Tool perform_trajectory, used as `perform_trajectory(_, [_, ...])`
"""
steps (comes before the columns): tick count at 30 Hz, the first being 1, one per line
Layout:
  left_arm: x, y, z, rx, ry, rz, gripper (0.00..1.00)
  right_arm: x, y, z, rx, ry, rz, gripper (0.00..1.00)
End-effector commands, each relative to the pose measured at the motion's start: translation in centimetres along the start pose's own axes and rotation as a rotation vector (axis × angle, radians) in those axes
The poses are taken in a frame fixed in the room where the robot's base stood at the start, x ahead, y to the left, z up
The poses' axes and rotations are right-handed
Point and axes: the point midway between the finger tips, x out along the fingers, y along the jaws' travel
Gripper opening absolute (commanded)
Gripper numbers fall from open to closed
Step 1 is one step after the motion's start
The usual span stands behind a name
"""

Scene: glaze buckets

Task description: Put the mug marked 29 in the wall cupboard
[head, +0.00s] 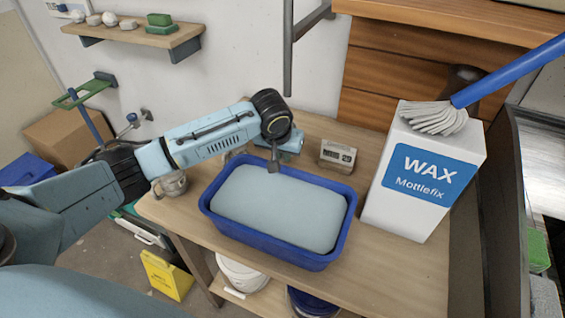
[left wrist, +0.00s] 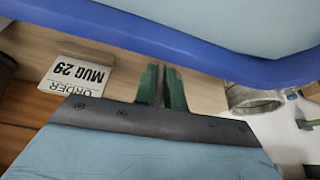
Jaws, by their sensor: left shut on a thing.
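My left gripper (head: 273,160) is low over the table behind the blue tub, near its back rim. In the left wrist view its green fingers (left wrist: 162,87) are close together on a thin grey-brown thing I cannot make out. A small card (head: 338,155) stands right of the gripper; the left wrist view shows it reads "ORDER MUG 29" (left wrist: 78,75). A greyish mug (head: 171,184) stands at the table's left edge. Something mug-like (head: 233,153) is partly hidden by my left arm. A mug (left wrist: 252,99) shows in the left wrist view, apart from the fingers. No number is readable on any mug.
The blue tub (head: 245,233) holding a pale block (head: 280,205) fills the table's (head: 395,280) middle. A white WAX box (head: 425,180) with a blue-handled brush (head: 433,118) on it stands right. Wooden drawers (head: 390,80) stand behind. A wall shelf (head: 150,40) is upper left.

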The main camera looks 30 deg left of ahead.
Motion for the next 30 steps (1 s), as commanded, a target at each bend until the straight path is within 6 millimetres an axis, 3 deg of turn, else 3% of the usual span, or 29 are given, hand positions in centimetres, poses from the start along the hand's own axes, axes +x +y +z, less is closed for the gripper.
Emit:
perform_trajectory(6, [2.8,0.0,1.1,-0.001,0.0,0.001,0.0,0.3,-0.1,0.3,0.0,-0.004,-0.001,0.62])
perform_trajectory(18, [3.1,0.0,1.3,-0.001,0.0,0.0,0.0,0.2,-0.1,0.3,0.0,-0.005,-0.001,0.62])
perform_trajectory(19, [3.2,0.0,1.4,0.0,-0.001,-0.001,0.15,0.2,-0.1,0.3,0.001,-0.005,-0.001,0.62])
perform_trajectory(23, [3.2,0.0,1.4,0.0,-0.001,-0.001,0.32,0.2,-0.1,0.3,0.001,-0.005,-0.001,0.62])
perform_trajectory(30, [3.1,0.0,1.4,-0.001,-0.001,0.0,0.33,0.2,-0.1,0.3,0.001,-0.005,-0.001,0.62])
